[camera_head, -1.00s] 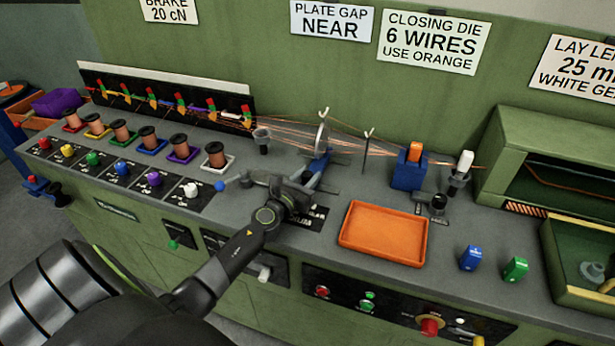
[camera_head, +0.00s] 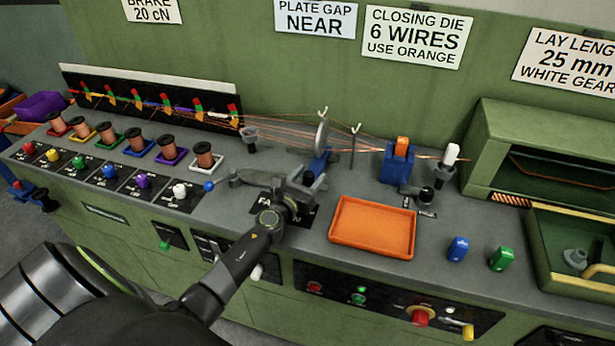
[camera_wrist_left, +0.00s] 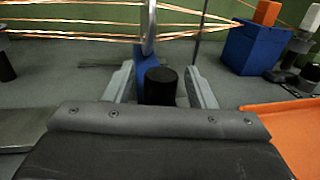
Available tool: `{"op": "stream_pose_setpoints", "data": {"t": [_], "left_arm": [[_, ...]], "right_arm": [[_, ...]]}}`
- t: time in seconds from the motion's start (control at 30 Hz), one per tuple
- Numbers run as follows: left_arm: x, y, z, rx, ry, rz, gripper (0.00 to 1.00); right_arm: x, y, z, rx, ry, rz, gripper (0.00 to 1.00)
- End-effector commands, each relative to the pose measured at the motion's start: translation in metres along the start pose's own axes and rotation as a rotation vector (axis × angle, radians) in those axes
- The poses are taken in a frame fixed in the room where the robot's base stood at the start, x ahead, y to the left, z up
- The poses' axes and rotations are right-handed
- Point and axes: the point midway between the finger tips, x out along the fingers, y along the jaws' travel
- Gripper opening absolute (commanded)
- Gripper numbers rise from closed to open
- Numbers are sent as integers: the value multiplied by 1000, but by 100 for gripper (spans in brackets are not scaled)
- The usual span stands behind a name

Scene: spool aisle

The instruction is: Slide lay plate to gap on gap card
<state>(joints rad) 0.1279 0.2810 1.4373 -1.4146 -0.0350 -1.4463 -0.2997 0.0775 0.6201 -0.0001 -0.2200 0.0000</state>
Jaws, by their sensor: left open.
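The lay plate is a grey round disc (camera_head: 322,133) standing upright on a blue carriage (camera_head: 319,162), with copper wires running through it. The gap card (camera_head: 315,18), on the back wall, reads PLATE GAP NEAR. My left gripper (camera_head: 313,177) is at the front of the carriage and hides part of it. In the left wrist view the gripper (camera_wrist_left: 160,80) is open, one finger on each side of a black round knob (camera_wrist_left: 160,86) in front of the blue carriage. Whether the fingers touch the knob is unclear. My right gripper is not in view.
A blue closing-die block (camera_head: 397,163) with an orange insert stands right of the plate, past a thin post (camera_head: 353,145). An orange tray (camera_head: 372,228) lies at the front right of my gripper. Black lettered labels (camera_head: 268,207) on the bench are partly covered by my gripper.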

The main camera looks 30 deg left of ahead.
Motion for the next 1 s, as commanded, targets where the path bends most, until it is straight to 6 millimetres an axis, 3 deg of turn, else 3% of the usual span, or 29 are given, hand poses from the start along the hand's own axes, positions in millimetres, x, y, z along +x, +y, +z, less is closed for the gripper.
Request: {"op": "stream_pose_setpoints", "data": {"t": [0.27, 0.8, 1.0], "left_arm": [[-22, 0, 0, 0, 3, 1, 50], [-132, 0, -3, 0, 2, 0, 50], [-161, 0, -2, 1, 1, 0, 50]], "right_arm": [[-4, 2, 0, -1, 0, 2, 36], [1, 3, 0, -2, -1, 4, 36], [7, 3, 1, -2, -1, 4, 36]]}}
